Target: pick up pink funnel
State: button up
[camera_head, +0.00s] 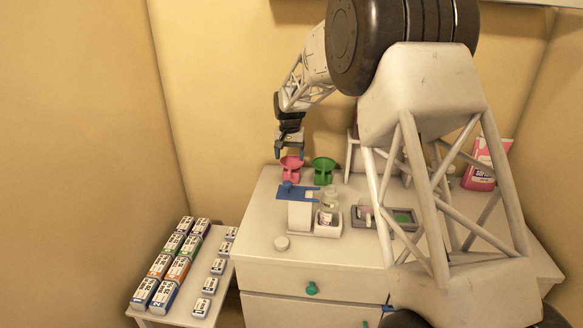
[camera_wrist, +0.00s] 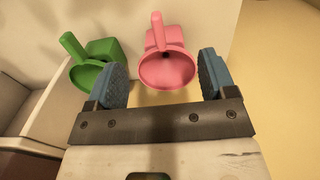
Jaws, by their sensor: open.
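The pink funnel (camera_head: 291,166) stands near the back left of the white cabinet top, left of the green funnel. In the wrist view the pink funnel (camera_wrist: 167,68) shows its round mouth and a handle sticking up, centred beyond the fingertips. My gripper (camera_head: 289,154) is just above the pink funnel in the head view. In the wrist view my gripper (camera_wrist: 160,80) is open, with its blue finger pads on either side of the funnel's near rim and a gap to each. I cannot tell whether the funnel is fully between the pads in depth.
The green funnel (camera_head: 324,168) stands close on the right; it also shows left of the pads in the wrist view (camera_wrist: 88,75). The wall is behind.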

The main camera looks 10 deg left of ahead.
aim_at(290, 169)
jog(key=shift+f, duration=0.8)
jog(key=shift+f, duration=0.1)
jog(key=shift+w+f, duration=0.1)
jog(key=shift+f, duration=2.45)
grip_shut()
